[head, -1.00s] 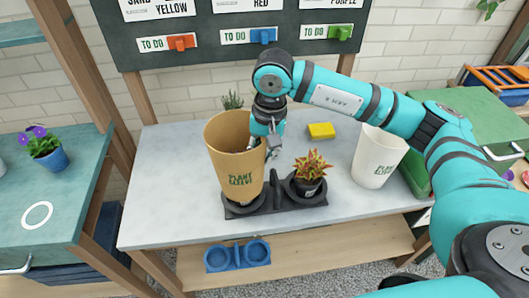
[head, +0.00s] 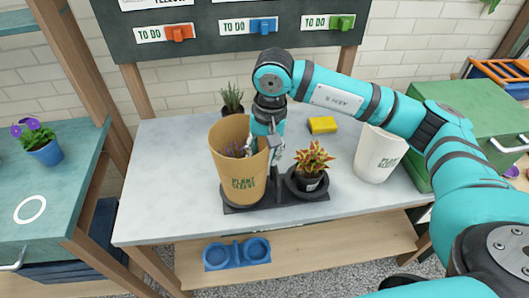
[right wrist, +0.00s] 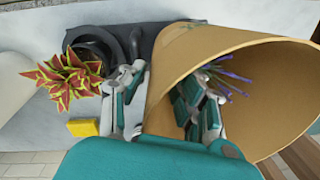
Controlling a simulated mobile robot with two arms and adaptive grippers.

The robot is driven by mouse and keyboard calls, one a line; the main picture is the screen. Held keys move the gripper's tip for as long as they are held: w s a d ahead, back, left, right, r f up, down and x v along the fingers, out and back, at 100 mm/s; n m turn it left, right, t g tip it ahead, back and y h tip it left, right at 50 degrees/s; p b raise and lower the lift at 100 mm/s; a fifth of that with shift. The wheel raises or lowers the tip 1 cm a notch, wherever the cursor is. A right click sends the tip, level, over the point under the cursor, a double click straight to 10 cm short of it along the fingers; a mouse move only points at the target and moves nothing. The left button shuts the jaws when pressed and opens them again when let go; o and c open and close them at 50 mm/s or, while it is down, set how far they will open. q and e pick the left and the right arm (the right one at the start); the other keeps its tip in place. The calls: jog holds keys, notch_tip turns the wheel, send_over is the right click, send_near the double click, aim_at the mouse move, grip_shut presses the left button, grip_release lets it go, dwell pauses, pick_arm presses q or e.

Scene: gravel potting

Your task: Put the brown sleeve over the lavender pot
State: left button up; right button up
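The brown sleeve (head: 228,180) stands nearly upright in the left place of the black caddy (head: 276,205). The lavender's purple flowers (head: 236,149) show inside it, below the rim; they also show in the right wrist view (right wrist: 228,78). The lavender's pot is hidden by the sleeve, which surrounds the plant. My right gripper (head: 262,152) is at the sleeve's right rim, one finger inside and one outside. In the right wrist view its fingers (right wrist: 165,98) are spread apart with the thin sleeve wall (right wrist: 165,75) between them. My left gripper is not in view.
A red-yellow plant in a dark pot (head: 313,168) stands in the caddy's right place, close to my gripper. A white sleeve (head: 380,155) stands to the right. A yellow sponge (head: 322,125) and another plant (head: 232,97) are behind. The table's front left is clear.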

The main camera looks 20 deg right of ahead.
jog(key=r, duration=1.2)
jog(key=shift+s+d, duration=0.25)
jog(key=shift+d, duration=0.15)
